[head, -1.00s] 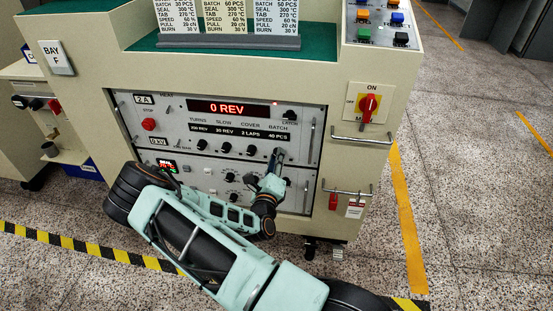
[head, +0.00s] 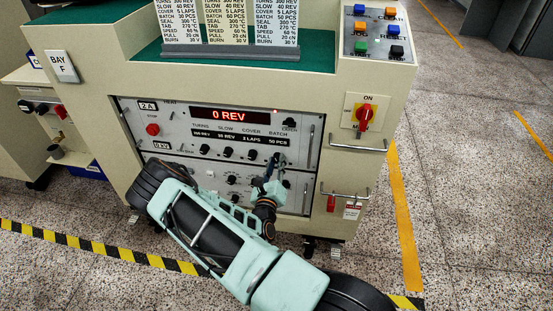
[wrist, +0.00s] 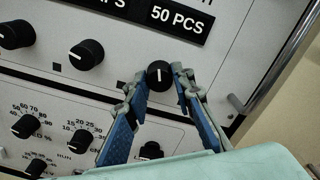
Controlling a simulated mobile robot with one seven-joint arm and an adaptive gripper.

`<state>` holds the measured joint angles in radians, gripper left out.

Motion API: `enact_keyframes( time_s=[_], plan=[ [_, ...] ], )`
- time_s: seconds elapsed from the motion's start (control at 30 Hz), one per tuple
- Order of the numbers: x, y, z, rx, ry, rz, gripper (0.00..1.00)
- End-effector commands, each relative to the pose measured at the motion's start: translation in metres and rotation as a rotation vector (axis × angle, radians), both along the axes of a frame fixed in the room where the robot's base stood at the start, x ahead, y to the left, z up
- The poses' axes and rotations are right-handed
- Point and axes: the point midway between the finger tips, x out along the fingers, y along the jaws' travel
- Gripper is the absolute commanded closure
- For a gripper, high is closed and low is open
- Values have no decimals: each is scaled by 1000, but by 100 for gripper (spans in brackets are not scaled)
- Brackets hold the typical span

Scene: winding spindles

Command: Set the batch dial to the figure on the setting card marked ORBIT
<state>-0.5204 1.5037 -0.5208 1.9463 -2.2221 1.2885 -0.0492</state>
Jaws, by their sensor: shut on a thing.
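The batch dial, a small black knob with a white pointer line (wrist: 159,70), sits below the window reading 50 PCS (wrist: 178,18). Its pointer is about upright. My gripper (wrist: 159,82) is shut on the batch dial, with a blue-padded finger on each side. In the head view my gripper (head: 275,170) reaches the panel and largely hides the knob. Three setting cards stand on top of the machine: left (head: 182,22), middle yellowish (head: 228,22) and right (head: 275,22). The middle one reads BATCH 60 PCS and the right 50 PCS. Their headings are cut off, so ORBIT cannot be found.
More black knobs (wrist: 86,54) stand left of the batch dial, and a lower panel of dials (wrist: 26,126) lies below. A metal handle (head: 310,150) is at the right. A red switch (head: 365,117) and push buttons (head: 361,28) lie further right.

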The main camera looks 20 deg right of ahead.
Motion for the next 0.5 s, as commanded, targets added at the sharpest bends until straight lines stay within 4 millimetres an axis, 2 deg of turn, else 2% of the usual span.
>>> enact_keyframes(
  time_s=[0.5],
  plan=[
    [0, 0, 0, 99, -68, -1, 100]
  ],
)
